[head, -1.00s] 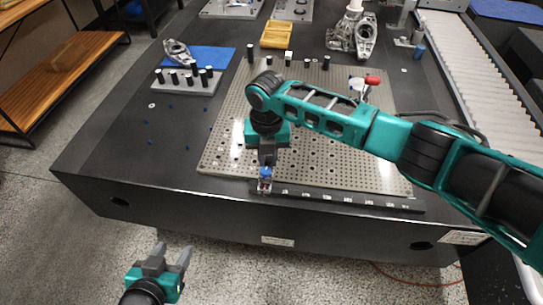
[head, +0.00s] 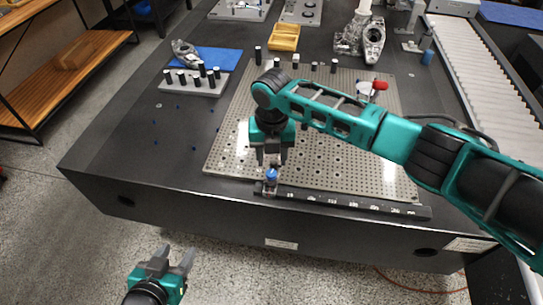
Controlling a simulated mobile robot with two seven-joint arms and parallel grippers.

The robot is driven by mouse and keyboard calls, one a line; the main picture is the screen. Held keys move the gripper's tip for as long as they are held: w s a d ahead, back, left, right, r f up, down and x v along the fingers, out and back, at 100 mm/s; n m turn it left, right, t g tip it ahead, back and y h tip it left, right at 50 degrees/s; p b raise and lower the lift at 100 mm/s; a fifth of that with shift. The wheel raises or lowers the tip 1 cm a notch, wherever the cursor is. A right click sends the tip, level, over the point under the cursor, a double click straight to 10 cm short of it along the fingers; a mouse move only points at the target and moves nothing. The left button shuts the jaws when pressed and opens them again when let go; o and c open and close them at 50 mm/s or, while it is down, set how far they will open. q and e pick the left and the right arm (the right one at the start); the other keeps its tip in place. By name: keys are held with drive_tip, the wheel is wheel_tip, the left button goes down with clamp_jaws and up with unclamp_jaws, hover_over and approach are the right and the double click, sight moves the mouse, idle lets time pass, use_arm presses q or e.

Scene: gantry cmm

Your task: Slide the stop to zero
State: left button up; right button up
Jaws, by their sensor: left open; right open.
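The stop (head: 270,188), a small block with a blue knob on top, sits near the left end of the dark rail (head: 335,206) along the front edge of the hole-patterned plate. White number marks on the rail run to the right of the stop; they are too small to read surely. My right gripper (head: 271,163) is open just above the blue knob, fingers apart on either side; I cannot tell whether they clear it fully. My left gripper (head: 175,257) is open and empty, in front of the table and away from the rail.
The perforated plate (head: 345,160) lies behind the rail. Several dark pins stand along its far edge. The dark table's (head: 120,165) left front is mostly clear.

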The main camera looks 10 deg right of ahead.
sight(272, 162)
wheel_tip(272, 162, up, 12)
drive_tip(key=p, duration=0.1)
drive_tip(key=shift+f, duration=0.1)
idle(0.4)
drive_tip(key=s+a+f+m+t+y, duration=0.1)
drive_tip(key=s+a+f+m+y, duration=0.1)
drive_tip(key=s+f+m, duration=0.3)
drive_tip(key=s+a+f+m+y, duration=0.1)
drive_tip(key=s+f+m+y, duration=0.15)
drive_tip(key=s+m, duration=0.45)
drive_tip(key=s+d+f+m+t+h, duration=0.2)
drive_tip(key=s+d+m+t+h, duration=0.15)
drive_tip(key=s+d+m, duration=1.3)
drive_tip(key=w+f+m+t+y, duration=0.1)
drive_tip(key=w+f+m+t, duration=0.3)
drive_tip(key=w+f+t, duration=0.2)
drive_tip(key=shift+x, duration=2.1)
drive_tip(key=shift+f, duration=0.1)
